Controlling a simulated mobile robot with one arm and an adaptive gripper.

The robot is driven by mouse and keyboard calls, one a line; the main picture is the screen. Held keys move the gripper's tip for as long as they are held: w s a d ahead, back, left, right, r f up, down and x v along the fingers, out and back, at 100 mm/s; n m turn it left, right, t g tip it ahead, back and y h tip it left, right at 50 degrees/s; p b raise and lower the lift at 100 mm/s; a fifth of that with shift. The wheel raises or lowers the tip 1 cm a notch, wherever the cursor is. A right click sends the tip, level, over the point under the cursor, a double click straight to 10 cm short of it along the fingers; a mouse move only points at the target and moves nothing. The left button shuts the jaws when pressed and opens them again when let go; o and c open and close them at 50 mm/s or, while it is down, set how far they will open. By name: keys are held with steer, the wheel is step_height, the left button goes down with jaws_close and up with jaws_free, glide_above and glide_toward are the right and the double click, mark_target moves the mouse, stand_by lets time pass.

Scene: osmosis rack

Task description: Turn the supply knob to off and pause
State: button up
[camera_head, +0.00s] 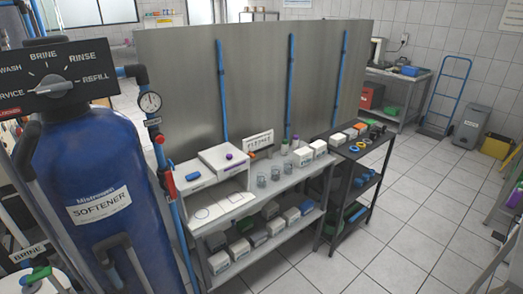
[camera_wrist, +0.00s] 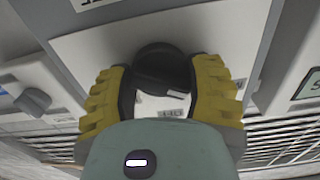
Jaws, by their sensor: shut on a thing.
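In the wrist view, a round black knob (camera_wrist: 160,66) sits on a white panel (camera_wrist: 228,40). My gripper (camera_wrist: 163,78) has its two yellow fingers on either side of the knob and is shut on it. A short white mark shows on the knob's lower right edge. A small label below the knob is partly hidden by my gripper, and its words are too small to read. I cannot tell whether this is the supply knob. My gripper does not show in the head view.
Another dark knob (camera_wrist: 33,101) is on a white unit at left in the wrist view.

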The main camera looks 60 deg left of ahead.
steer(key=shift+m, duration=0.4)
steer(key=shift+w+a+m+p, duration=0.1)
steer(key=shift+m+p, duration=0.35)
steer(key=shift+m, duration=0.15)
steer(key=m, duration=0.2)
steer(key=shift+f+m, duration=0.1)
steer(key=shift+m, duration=0.7)
steer(key=m, duration=0.6)
steer(key=shift+b, duration=0.3)
steer(key=o, duration=1.2)
steer(key=shift+a, duration=0.1)
